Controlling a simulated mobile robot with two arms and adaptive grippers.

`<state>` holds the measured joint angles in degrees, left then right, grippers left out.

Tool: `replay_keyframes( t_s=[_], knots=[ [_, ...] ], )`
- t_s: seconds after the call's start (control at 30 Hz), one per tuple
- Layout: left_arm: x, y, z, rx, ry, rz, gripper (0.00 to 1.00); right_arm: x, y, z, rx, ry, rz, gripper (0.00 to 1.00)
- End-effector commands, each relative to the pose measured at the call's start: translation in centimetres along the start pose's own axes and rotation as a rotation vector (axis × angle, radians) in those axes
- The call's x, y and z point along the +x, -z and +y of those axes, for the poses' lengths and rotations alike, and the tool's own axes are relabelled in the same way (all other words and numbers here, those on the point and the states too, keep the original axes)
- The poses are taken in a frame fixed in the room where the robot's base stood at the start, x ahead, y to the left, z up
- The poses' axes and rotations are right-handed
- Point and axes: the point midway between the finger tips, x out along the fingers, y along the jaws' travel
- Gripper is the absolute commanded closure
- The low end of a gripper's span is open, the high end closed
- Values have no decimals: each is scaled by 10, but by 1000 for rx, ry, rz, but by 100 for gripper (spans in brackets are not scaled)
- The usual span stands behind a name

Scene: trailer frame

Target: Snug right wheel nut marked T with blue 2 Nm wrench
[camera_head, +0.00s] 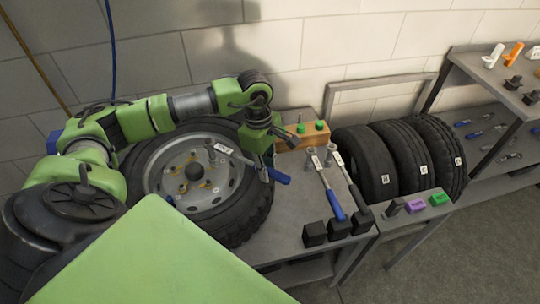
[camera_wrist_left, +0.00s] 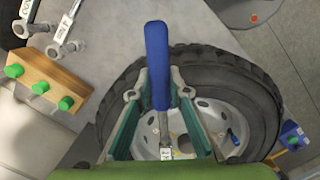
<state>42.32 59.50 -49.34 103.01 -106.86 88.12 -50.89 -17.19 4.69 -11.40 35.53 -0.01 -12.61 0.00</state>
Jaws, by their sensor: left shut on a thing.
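My left gripper (camera_head: 264,162) is shut on the blue-handled wrench (camera_head: 280,177) and holds it in front of the wheel (camera_head: 257,215). The wrench's shaft points left across the rim, with a white tag (camera_head: 223,149) near its far end. In the left wrist view the blue handle (camera_wrist_left: 157,62) stands between the fingers (camera_wrist_left: 160,96), and a small tag (camera_wrist_left: 166,153) shows at the bottom. Several brassy nuts sit around the hub (camera_head: 194,172); I cannot read a T on any. Whether the wrench head touches a nut is unclear. My right gripper is not in view.
Another blue-handled wrench (camera_head: 336,207) and a black-handled one (camera_head: 358,208) rest on the bench by black blocks (camera_head: 315,234). A wooden block (camera_head: 290,144) with green pegs is behind. Spare tyres (camera_head: 365,160) and shelves (camera_head: 495,110) stand at right.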

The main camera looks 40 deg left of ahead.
Motion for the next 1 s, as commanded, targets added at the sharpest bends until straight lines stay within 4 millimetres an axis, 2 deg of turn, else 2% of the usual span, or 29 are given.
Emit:
replay_keyframes(
  t_s=[0.43,0.8,1.0],
  knots=[
    [0,-2,-5,25,2,-4,100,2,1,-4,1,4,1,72],
    [0,1,-32,154,17,-3,100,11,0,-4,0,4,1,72],
    [-1,1,-34,169,20,-3,100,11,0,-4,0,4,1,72]
  ],
)
